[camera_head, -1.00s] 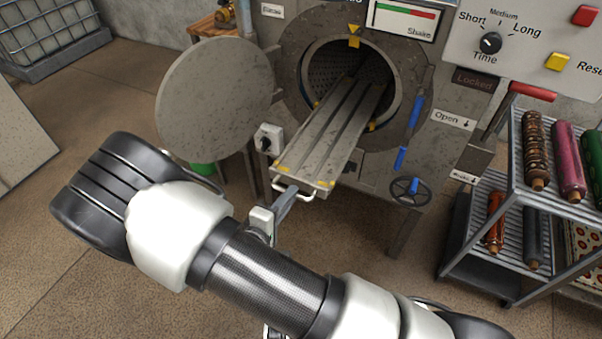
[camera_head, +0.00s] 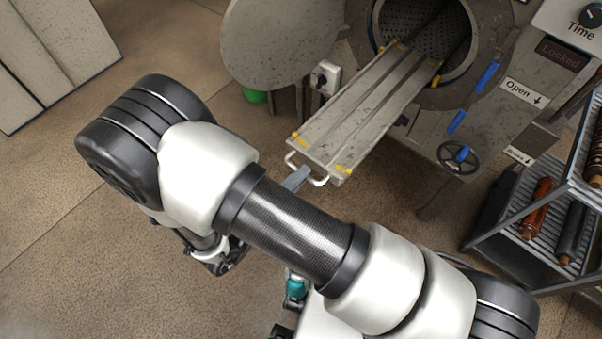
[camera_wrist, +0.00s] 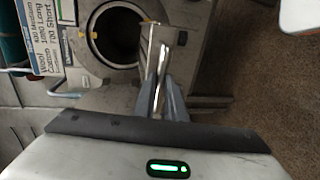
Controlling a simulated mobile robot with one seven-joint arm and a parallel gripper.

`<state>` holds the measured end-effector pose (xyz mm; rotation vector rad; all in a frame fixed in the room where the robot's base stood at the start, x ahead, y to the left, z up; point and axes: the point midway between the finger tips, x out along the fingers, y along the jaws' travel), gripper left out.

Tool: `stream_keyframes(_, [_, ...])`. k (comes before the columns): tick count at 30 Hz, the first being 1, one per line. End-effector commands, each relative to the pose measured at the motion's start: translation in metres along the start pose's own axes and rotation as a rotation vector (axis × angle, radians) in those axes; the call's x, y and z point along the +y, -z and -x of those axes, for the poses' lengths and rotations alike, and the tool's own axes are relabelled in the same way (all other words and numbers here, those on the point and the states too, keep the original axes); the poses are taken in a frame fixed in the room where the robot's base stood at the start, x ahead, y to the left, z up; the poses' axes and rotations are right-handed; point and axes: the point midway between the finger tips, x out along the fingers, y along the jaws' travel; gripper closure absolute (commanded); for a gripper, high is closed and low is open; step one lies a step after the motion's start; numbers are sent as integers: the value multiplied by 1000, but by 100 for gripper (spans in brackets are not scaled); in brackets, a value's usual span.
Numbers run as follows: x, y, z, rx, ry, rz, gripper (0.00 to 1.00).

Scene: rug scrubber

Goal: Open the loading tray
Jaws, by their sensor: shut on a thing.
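The loading tray (camera_head: 365,108), a long grey slatted plate with yellow corner marks, sticks far out of the round drum opening (camera_head: 455,35) of the machine. A white bar handle (camera_head: 320,181) is on its outer end. My gripper (camera_head: 297,178) is shut on this handle; my arm partly hides it in the head view. In the wrist view my gripper's fingers (camera_wrist: 165,75) are close together around the handle, with the tray (camera_wrist: 151,45) seen nearly edge-on beyond them and the dark drum opening behind. The round door (camera_head: 280,40) stands open to the left of the drum.
A metal rack (camera_head: 510,215) with rolled rugs stands at right. A handwheel (camera_head: 458,157) and blue handle (camera_head: 487,77) are on the machine front. A small switch box (camera_head: 325,78) is left of the tray.

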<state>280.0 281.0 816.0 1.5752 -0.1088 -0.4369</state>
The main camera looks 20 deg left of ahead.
Motion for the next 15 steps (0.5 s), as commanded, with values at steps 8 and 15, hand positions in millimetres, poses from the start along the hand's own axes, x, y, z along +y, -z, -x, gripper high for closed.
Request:
stream_keyframes(8, [1,1,-1,1,-2,-1,71])
stream_keyframes(15, [1,1,-1,1,-1,-1,71])
